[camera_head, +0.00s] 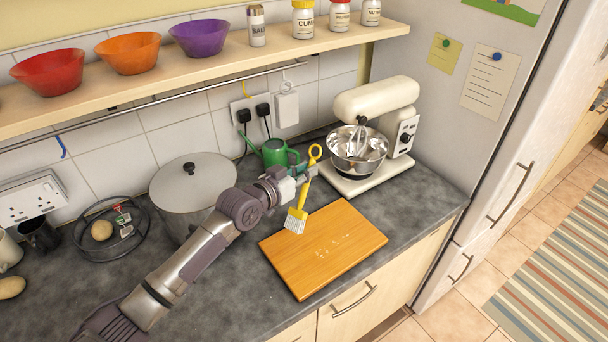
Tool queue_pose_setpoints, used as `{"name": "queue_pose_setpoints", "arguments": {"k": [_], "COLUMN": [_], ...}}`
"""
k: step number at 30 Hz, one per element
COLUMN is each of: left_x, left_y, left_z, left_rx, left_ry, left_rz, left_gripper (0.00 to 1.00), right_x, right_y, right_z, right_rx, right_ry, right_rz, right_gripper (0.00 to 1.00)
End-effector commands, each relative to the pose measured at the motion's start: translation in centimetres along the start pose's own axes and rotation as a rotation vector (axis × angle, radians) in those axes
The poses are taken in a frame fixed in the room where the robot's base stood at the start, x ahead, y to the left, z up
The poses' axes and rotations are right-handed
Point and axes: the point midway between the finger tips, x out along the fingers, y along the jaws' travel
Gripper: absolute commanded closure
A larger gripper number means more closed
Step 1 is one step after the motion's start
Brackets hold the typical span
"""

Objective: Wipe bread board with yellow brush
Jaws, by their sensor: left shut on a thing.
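The wooden bread board (336,262) lies flat on the dark counter near its front edge, with a few small pale marks or crumbs near its middle. My left gripper (308,174) is shut on the yellow brush (301,203). The brush is nearly upright, with its ring handle above the gripper and its white bristles pointing down. The bristles are at the board's upper left corner; I cannot tell if they touch it. My right gripper is not in view.
A large lidded pot (187,200) stands just behind my left arm. A green watering can (277,153) and a cream stand mixer (378,120) with a metal bowl are behind the board. A shelf (220,62) with bowls and spice jars runs above. Counter right of the board is clear.

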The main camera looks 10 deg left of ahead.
Motion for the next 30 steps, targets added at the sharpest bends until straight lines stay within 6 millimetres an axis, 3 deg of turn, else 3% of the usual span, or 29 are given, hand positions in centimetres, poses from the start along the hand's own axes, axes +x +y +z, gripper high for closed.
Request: {"name": "queue_pose_setpoints", "arguments": {"k": [3, 12, 30], "left_x": [-0.1, -0.1, -0.1], "left_y": [0.0, 0.1, -0.1], "left_z": [-1.5, -3.7, -3.7], "left_rx": [0.0, -0.001, -0.001], "left_ry": [0.001, 0.002, 0.002], "left_rz": [-0.003, -0.007, -0.009], "left_gripper": [1.0, 1.0, 1.0], "right_x": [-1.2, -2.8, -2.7], "right_y": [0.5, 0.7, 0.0], "right_z": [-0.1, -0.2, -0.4], "right_rx": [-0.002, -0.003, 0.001], "right_ry": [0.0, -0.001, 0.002], "right_rz": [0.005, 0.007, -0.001], "right_gripper": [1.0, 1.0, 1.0]}}
